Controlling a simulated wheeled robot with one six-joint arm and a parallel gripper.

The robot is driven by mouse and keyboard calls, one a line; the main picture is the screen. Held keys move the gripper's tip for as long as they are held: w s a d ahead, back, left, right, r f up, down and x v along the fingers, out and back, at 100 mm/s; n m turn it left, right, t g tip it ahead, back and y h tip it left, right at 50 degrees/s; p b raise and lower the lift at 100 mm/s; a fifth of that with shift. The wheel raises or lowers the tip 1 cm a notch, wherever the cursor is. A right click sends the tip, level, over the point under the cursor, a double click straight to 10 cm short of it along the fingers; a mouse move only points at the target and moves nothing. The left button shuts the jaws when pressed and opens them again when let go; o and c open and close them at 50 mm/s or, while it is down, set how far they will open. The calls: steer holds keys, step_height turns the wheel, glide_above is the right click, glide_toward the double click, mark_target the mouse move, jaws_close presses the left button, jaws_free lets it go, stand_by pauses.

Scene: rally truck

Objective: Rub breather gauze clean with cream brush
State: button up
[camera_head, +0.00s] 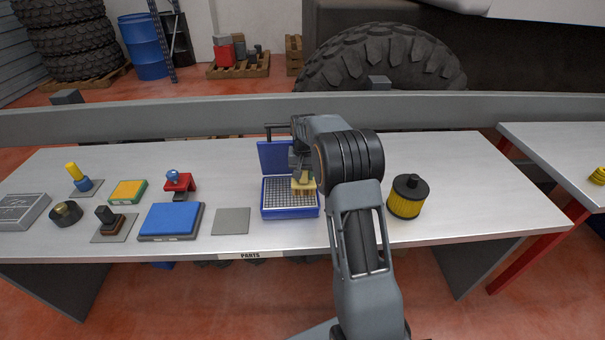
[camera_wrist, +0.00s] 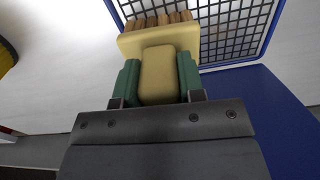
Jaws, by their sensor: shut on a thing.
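The cream brush (camera_head: 303,184) is in my gripper, over the right part of the blue box with the breather gauze (camera_head: 283,190). In the wrist view the brush's cream block (camera_wrist: 158,40) and brown bristles face the gauze grid (camera_wrist: 232,30). My gripper (camera_wrist: 158,78) has its green fingers shut on the brush's cream handle. The gauze is a pale grid in a blue frame, and its blue lid (camera_head: 274,156) stands open behind it. I cannot tell whether the bristles touch the gauze.
A yellow and black filter (camera_head: 408,197) stands to the right on the workbench (camera_head: 480,190). A grey plate (camera_head: 231,221), a blue pad (camera_head: 170,220), a red stamp-like tool (camera_head: 179,182) and a yellow-green sponge (camera_head: 128,191) lie to the left. Bare bench lies right of the filter.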

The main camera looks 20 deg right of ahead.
steer(key=shift+w+a+r+p, duration=0.1)
steer(key=shift+w+a+p, duration=0.2)
steer(key=shift+a, duration=0.75)
steer(key=shift+w+a+f+p, duration=0.15)
steer(key=shift+w+a, duration=0.25)
steer(key=shift+a, duration=0.6)
steer(key=shift+w+a+r+p, duration=0.15)
steer(key=shift+w+a+p, duration=0.2)
steer(key=shift+a, duration=0.7)
steer(key=shift+w+a+f+p, duration=0.15)
steer(key=shift+w+a, duration=0.1)
steer(key=shift+a, duration=0.65)
steer(key=shift+w+a+f+p, duration=0.15)
steer(key=shift+w+a, duration=0.1)
steer(key=shift+a, duration=0.6)
steer(key=shift+r, duration=0.1)
steer(key=shift+a+r+p, duration=0.1)
steer(key=shift+r+p, duration=0.25)
steer(key=shift+r, duration=0.05)
steer(key=shift+r+p, duration=1.8)
steer(key=shift+r, duration=0.85)
step_height(320, 180, up, 3)
steer(key=shift+p, duration=1.2)
